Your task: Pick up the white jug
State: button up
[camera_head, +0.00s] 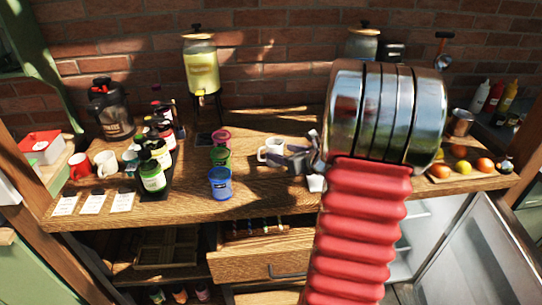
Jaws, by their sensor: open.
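A small white jug or mug (272,149) stands on the wooden table (255,203) near the middle, with its handle at the left. It is the likeliest white jug, but it is too small to be sure. My gripper (292,160) is just right of it, with its dark fingers pointing left toward it. The gripper is open and nothing shows held in it. I cannot tell whether the fingers touch the white vessel. My red and chrome arm hides the table to the right of the gripper.
Pink, green and blue cups (220,183) stand in a row left of the white vessel. Dark bottles (152,174), a white mug (105,163) and a red mug (79,166) are farther left. A small white item (316,183) lies below the gripper. An open drawer (262,258) juts out below.

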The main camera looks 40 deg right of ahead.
jog(key=shift+x, duration=2.55)
jog(key=shift+a+r, duration=0.1)
jog(key=shift+a, duration=0.05)
jog(key=shift+c, duration=0.5)
jog(key=c, duration=0.9)
